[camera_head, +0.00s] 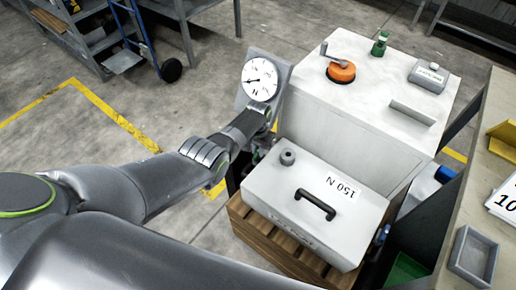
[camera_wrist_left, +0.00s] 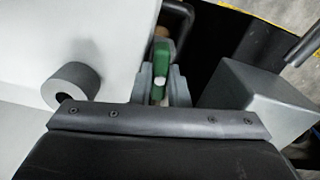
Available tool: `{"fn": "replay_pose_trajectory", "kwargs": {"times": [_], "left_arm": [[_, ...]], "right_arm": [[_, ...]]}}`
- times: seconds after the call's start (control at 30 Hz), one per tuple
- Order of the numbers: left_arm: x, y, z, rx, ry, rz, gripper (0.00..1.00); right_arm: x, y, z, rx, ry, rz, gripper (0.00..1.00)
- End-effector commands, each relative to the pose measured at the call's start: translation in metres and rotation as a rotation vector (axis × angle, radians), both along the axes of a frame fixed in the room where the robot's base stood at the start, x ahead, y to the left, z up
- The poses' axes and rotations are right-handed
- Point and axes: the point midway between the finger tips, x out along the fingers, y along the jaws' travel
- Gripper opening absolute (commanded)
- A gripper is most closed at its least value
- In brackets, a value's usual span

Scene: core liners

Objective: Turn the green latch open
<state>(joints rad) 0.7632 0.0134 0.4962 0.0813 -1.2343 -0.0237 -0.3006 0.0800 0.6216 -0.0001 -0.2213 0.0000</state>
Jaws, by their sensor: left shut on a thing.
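The green latch (camera_wrist_left: 160,62) shows in the left wrist view, upright between the two grey fingers of my left gripper (camera_wrist_left: 161,85). The fingers are shut on it, with a small white spot on the latch between them. In the head view my left gripper (camera_head: 257,150) is low beside the left end of the white case (camera_head: 270,188), mostly hidden by my own wrist. I cannot tell the latch's turn angle there. The white case, marked 150 N, has a black handle (camera_head: 315,205) and a grey round knob (camera_head: 287,157). My right gripper is not in view.
The case rests on a wooden pallet (camera_head: 240,220). A round dial (camera_head: 260,79) stands close by my left wrist. A larger white cabinet (camera_head: 350,118) behind carries an orange knob (camera_head: 341,71) and a green fitting (camera_head: 380,44). A bench with a grey tray (camera_head: 473,256) is at right.

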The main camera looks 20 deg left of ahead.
Motion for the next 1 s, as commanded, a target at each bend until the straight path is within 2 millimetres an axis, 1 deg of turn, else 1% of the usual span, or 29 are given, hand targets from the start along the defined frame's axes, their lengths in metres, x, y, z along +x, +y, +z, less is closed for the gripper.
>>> {"fn": "replay_pose_trajectory", "kwargs": {"times": [0.2,0.4,0.93,0.97,1.0], "left_arm": [[0.0005,0.0000,0.0007,0.000,-0.001,-0.121,0.00],[0.0007,0.0000,0.0006,0.000,-0.002,-0.182,0.00],[0.0009,-0.0001,0.0006,0.000,-0.003,-0.206,0.00],[0.0009,-0.0001,0.0006,0.000,-0.003,-0.206,0.16],[0.0009,-0.0001,0.0005,0.000,-0.003,-0.205,0.21]], "right_arm": [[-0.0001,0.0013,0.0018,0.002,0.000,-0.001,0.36],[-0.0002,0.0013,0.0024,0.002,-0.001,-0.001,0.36],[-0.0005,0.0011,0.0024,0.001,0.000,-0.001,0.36],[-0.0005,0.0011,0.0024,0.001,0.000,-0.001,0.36],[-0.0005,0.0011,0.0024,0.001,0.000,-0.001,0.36]]}}
